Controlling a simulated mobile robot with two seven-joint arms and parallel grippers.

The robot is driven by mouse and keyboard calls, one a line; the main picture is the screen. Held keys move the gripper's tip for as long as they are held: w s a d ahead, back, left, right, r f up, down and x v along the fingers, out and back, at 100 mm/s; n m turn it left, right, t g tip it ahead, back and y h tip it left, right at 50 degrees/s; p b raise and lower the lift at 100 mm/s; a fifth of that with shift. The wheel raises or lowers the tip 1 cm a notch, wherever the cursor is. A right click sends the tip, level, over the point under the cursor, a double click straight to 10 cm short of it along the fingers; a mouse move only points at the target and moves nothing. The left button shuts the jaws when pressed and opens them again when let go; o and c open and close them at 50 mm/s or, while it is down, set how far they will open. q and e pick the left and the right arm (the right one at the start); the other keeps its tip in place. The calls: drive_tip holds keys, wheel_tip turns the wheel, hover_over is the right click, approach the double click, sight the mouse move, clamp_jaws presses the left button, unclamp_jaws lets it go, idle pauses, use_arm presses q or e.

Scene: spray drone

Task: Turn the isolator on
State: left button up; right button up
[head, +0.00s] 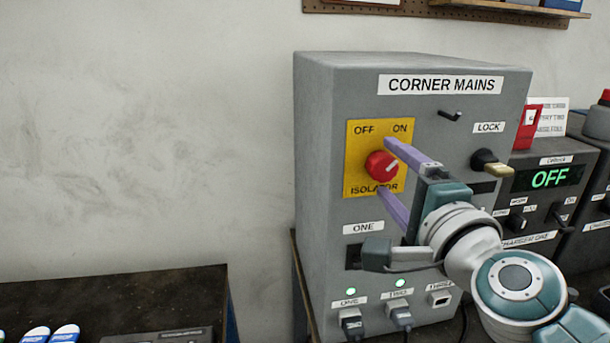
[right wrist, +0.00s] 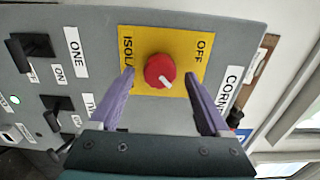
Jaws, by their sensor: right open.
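The isolator is a red round knob (head: 382,166) on a yellow plate (head: 360,137) marked OFF, ON and ISOLATOR, on the grey CORNER MAINS box (head: 318,150). A white mark on the knob points up and right, toward ON. My right gripper (head: 385,168) is open, its purple fingers one above and one below the knob. In the right wrist view the knob (right wrist: 160,71) lies between the fingertips (right wrist: 160,75), with a gap visible on each side. I cannot tell how near the tips are to the plate. My left gripper is not in view.
A black LOCK fitting with a brass-coloured end (head: 492,164) sticks out right of my gripper. A bare dark peg (head: 450,115) is above. Green lamps glow over plugs (head: 352,322) below. A second box (head: 540,200) displaying OFF stands right. The wall area at left is clear.

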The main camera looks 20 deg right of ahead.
drive_tip(key=b+v, duration=0.1)
drive_tip(key=v, duration=0.8)
